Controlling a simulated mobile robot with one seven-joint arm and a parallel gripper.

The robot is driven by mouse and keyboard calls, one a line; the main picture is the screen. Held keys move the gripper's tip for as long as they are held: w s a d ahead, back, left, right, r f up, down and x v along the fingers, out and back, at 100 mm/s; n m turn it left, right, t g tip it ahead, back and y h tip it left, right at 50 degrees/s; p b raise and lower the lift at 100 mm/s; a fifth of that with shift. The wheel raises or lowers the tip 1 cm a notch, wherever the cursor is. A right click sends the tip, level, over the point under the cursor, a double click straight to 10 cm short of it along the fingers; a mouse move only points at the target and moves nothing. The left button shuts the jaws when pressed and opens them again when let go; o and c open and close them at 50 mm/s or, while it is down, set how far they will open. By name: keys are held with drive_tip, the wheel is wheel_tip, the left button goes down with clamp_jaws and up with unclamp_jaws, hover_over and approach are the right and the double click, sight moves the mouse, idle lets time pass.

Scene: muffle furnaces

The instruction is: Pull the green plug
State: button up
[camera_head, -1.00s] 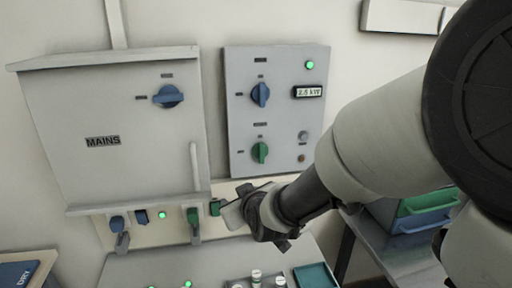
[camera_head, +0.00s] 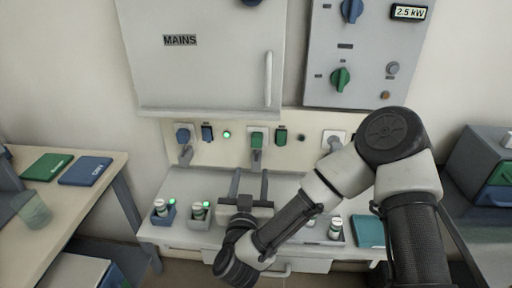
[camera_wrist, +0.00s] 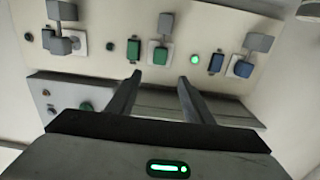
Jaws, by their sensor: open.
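The green plug (camera_head: 257,138) sits in its socket on the pale strip below the MAINS cabinet, with a grey part hanging beneath it. It also shows in the wrist view (camera_wrist: 160,52), upside down, just beyond the fingertips. My gripper (camera_head: 249,174) is open and empty, below and in front of the plug, its two fingers pointing toward the strip. In the wrist view the fingers (camera_wrist: 160,79) stand apart on either side of the plug's line, with a visible gap short of it.
A green switch (camera_head: 281,136) is close right of the plug. A blue plug (camera_head: 184,137), blue switch (camera_head: 207,133) and lit green lamp (camera_head: 227,134) are left; a grey plug (camera_head: 333,141) is right. Small capped containers (camera_head: 198,211) stand on the surface below.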

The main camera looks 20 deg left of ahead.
sight(257, 142)
drive_tip(key=b+x, duration=0.2)
drive_tip(key=x, duration=1.3)
drive_tip(key=shift+w+a+f, duration=0.1)
drive_tip(key=shift+w, duration=0.15)
clamp_jaws()
